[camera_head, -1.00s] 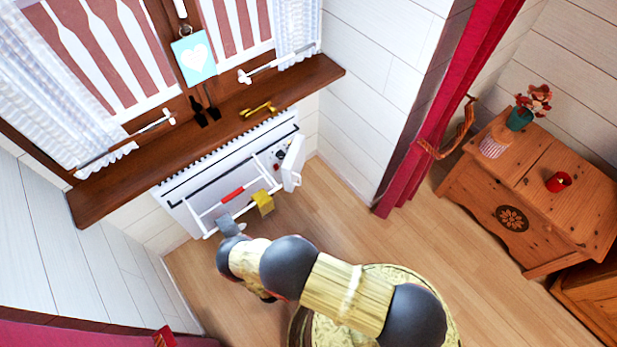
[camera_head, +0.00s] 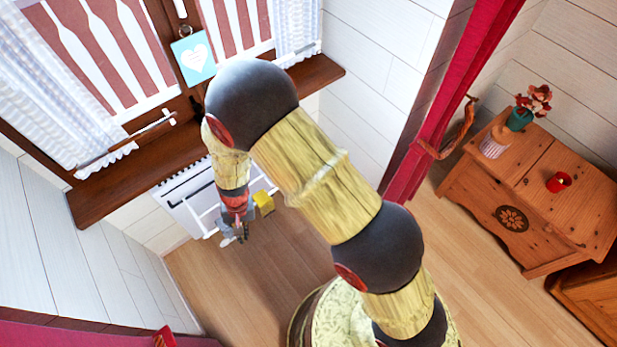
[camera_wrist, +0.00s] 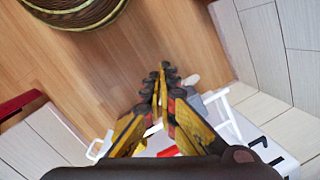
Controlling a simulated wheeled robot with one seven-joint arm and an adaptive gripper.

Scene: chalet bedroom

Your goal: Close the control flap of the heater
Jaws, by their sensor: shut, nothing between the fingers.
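The white heater (camera_head: 184,207) stands against the wall under the wooden window sill, with a white rail on its front. My arm covers its right part in the head view, so the control flap and controls are hidden. Part of the heater (camera_wrist: 277,155) shows at the lower right there; I cannot make out the flap.
A yellow item (camera_head: 264,203) hangs on the rail beside my gripper. The wooden sill (camera_head: 110,190) juts out above the heater. A wooden cabinet (camera_head: 477,200) and a red curtain (camera_head: 437,110) stand at right. The floor (camera_head: 215,290) in front is open.

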